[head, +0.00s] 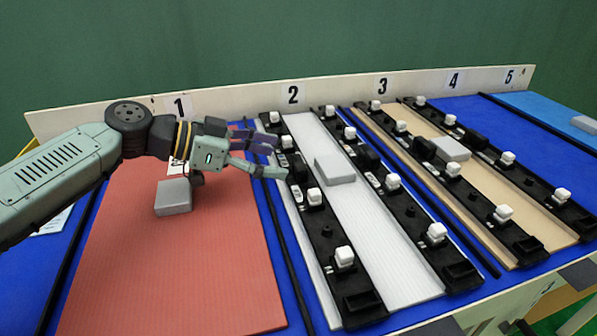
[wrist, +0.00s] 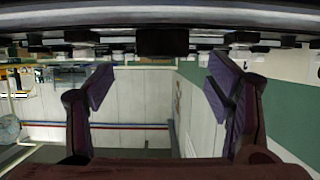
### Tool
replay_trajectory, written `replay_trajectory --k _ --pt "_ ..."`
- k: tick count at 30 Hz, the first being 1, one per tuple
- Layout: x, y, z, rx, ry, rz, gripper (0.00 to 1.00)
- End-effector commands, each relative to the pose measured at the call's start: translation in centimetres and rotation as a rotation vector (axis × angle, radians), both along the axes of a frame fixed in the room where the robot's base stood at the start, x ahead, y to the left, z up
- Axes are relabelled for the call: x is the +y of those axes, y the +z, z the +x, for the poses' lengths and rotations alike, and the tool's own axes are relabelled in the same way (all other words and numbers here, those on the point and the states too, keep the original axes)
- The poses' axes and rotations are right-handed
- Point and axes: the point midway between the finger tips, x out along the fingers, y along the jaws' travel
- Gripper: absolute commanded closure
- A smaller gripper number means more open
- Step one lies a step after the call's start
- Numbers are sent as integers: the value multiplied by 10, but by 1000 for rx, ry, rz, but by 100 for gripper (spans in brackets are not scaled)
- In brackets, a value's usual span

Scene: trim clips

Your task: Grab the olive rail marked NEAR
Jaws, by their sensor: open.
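Several long black rails with white clips lie on the panels; none looks olive to me. The white panel (head: 385,262) carries a left rail (head: 328,240) and a right rail (head: 408,212). The tan panel (head: 480,150) carries two more, a left one (head: 482,208) and a right one (head: 530,180). Small pale tags on the rails are too small to read, so I cannot tell which is marked NEAR. My gripper (head: 277,157) is open beside the far half of the white panel's left rail. In the wrist view the fingers (wrist: 160,88) are apart and empty, with a dark rail (wrist: 205,42) across the top.
Grey blocks sit on the red panel (head: 172,196), on the white panel (head: 335,169) and on the tan panel (head: 450,148). A pale board (head: 230,98) numbered 1 to 5 runs along the back. The red panel's front (head: 180,290) is clear.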

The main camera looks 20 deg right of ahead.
Motion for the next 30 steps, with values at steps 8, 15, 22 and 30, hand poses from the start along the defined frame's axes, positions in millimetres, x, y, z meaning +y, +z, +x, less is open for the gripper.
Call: replay_trajectory --k 8,15,22,30 --pt "-38 -15 2 0 -3 0 27" --pt "-44 -17 2 -1 1 0 27" --pt "-44 -17 2 -1 0 0 36" --pt "-44 -17 2 -1 0 0 54"
